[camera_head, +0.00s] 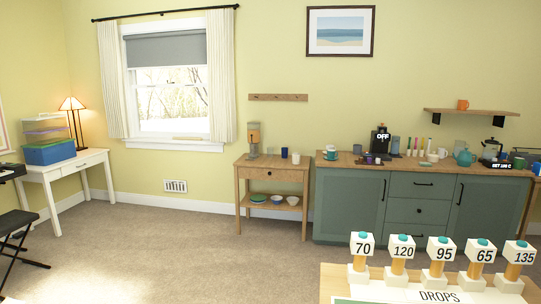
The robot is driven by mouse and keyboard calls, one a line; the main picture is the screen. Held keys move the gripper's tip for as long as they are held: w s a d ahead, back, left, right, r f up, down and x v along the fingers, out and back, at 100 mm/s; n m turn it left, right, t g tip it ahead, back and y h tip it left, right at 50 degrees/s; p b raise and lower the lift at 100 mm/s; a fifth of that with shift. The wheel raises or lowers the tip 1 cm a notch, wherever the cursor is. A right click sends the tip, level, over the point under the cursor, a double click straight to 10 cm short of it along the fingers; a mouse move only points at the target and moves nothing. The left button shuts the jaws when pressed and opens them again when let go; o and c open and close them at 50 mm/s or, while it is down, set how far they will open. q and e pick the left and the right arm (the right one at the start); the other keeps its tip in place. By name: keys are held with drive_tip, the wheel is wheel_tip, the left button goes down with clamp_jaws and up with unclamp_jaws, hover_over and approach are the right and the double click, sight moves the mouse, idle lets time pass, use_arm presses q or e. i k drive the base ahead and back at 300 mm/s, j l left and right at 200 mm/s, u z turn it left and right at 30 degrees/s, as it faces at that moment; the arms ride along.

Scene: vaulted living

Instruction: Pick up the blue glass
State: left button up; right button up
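A small dark blue glass (284,153) stands upright on top of the wooden side table (270,174), against the far wall left of the green cabinet. A white cup (295,158) stands just right of it, and a dispenser with an orange-brown container (253,139) stands to its left. A grey-blue cylinder (395,145) is on the cabinet counter; I cannot tell what it is. Neither of my grippers is in view.
The green cabinet (345,203) adjoins the side table on the right, its counter crowded. A white desk (98,160) and a black stool (15,222) are left. Carpet (170,240) is open in the middle.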

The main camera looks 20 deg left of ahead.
sight(284, 150)
drive_tip(key=i+j+u, duration=0.4)
drive_tip(key=i+j, duration=0.35)
drive_tip(key=j, duration=0.2)
drive_tip(key=i+j+u, duration=0.35)
drive_tip(key=i+j, duration=0.45)
drive_tip(key=i+z, duration=0.3)
drive_tip(key=i, duration=0.6)
drive_tip(key=i+z, duration=0.25)
drive_tip(key=i, duration=0.7)
drive_tip(key=i+z, duration=0.3)
drive_tip(key=i, duration=0.5)
drive_tip(key=i+j+z, duration=0.15)
drive_tip(key=i+z, duration=0.2)
drive_tip(key=i, duration=0.45)
